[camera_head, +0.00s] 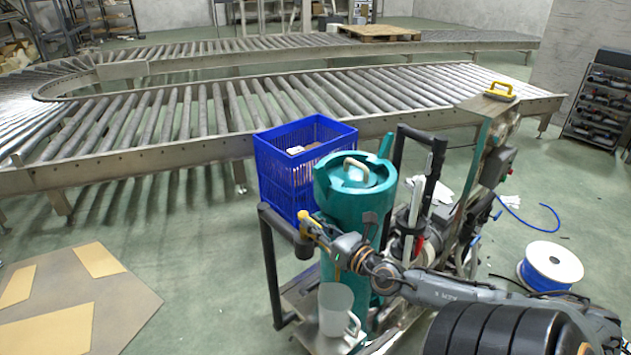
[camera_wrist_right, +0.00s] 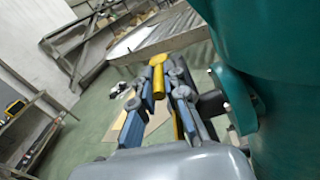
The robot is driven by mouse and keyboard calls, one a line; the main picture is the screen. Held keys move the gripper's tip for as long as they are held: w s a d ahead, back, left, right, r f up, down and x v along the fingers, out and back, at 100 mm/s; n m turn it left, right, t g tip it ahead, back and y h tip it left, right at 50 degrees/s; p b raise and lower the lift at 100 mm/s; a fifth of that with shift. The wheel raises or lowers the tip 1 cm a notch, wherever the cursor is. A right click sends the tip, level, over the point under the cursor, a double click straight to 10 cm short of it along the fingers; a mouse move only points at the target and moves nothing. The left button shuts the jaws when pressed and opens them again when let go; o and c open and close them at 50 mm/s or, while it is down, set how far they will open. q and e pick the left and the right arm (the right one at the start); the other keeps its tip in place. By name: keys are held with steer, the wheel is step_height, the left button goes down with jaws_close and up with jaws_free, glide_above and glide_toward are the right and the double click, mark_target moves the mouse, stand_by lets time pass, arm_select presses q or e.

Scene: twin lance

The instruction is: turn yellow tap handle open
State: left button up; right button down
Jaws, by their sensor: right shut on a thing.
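The yellow tap handle (camera_head: 307,222) is at the left side of the teal tank (camera_head: 340,195), which stands on a cart. My right gripper (camera_head: 318,232) comes in from the right across the front of the tank and is shut on the handle. In the right wrist view the yellow handle (camera_wrist_right: 158,72) shows between the two fingers of my right gripper (camera_wrist_right: 166,85), with the teal tank (camera_wrist_right: 285,90) close on the right. The tap body is mostly hidden by the gripper. A translucent jug (camera_head: 334,308) stands on the cart below. My left gripper is not in view.
A blue crate (camera_head: 272,180) sits behind the tank, and a black cart handle (camera_head: 270,262) stands at its left. A roller conveyor (camera_head: 190,115) runs behind. A cable spool (camera_head: 552,264) lies at the right.

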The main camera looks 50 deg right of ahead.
steer(key=shift+r, duration=0.15)
steer(key=c, duration=1.4)
jaws_free()
steer(key=shift+w, duration=0.15)
steer(key=shift+s+f, duration=0.2)
steer(key=shift+s, duration=0.4)
steer(key=s, duration=0.7)
steer(key=s+a, duration=0.1)
steer(key=s, duration=0.2)
steer(key=shift+s+r, duration=0.1)
steer(key=shift+s, duration=0.3)
